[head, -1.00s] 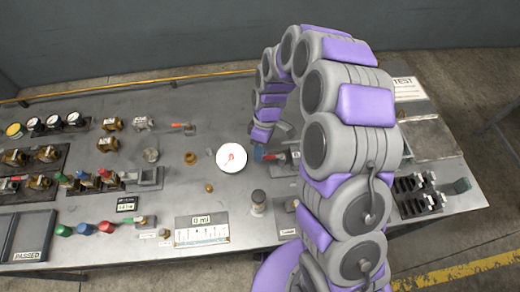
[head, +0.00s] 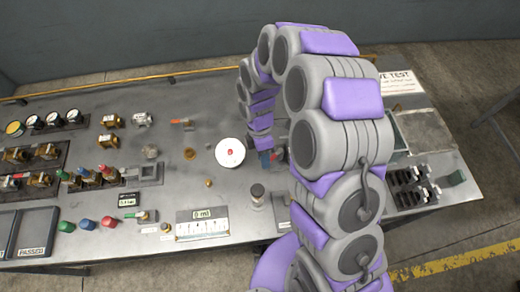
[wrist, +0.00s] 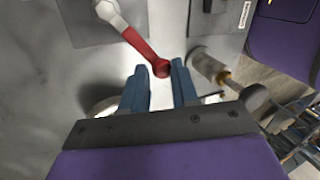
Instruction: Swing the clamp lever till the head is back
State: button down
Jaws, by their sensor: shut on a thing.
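The clamp lever has a red handle (wrist: 145,48) and a pale metal end (wrist: 108,12) at the top of the wrist view. My gripper (wrist: 158,72) has blue fingers either side of the handle's round red tip and is shut on it. In the head view my gripper (head: 266,158) is low over the bench, right of the white dial; a little red of the handle (head: 279,153) shows beside it. My arm hides most of the clamp there. I cannot make out the clamp head for certain.
A white round dial (head: 230,152) is close left of my gripper. A dark-capped post (head: 257,193) stands in front; a pale cylinder with a brass part (wrist: 208,66) is right of the fingers in the wrist view. Valves and gauges (head: 53,119) fill the bench's left.

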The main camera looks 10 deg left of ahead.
jog(key=d+n+t+p, duration=0.1)
jog(key=d+n+p, duration=0.1)
jog(key=n+p, duration=0.1)
jog(key=s+d+n+h+p, duration=0.1)
jog(key=d+n+p, duration=0.1)
jog(key=n+p, duration=0.1)
jog(key=s+d+n+t+h+p, duration=0.1)
jog(key=d+n+p, duration=0.1)
jog(key=n+p, duration=0.1)
jog(key=shift+s+d+n+t, duration=0.2)
jog(key=shift+d+n+t, duration=0.1)
jog(key=shift+n, duration=0.5)
jog(key=shift+a+f+p, duration=0.1)
jog(key=shift+p, duration=0.2)
jog(key=c, duration=1.3)
grip_release()
jog(key=shift+w, duration=0.1)
jog(key=o, duration=0.3)
jog(key=shift+w+d, duration=0.1)
jog(key=shift+d, duration=0.2)
jog(key=shift+o, duration=0.2)
jog(key=shift+a, duration=0.4)
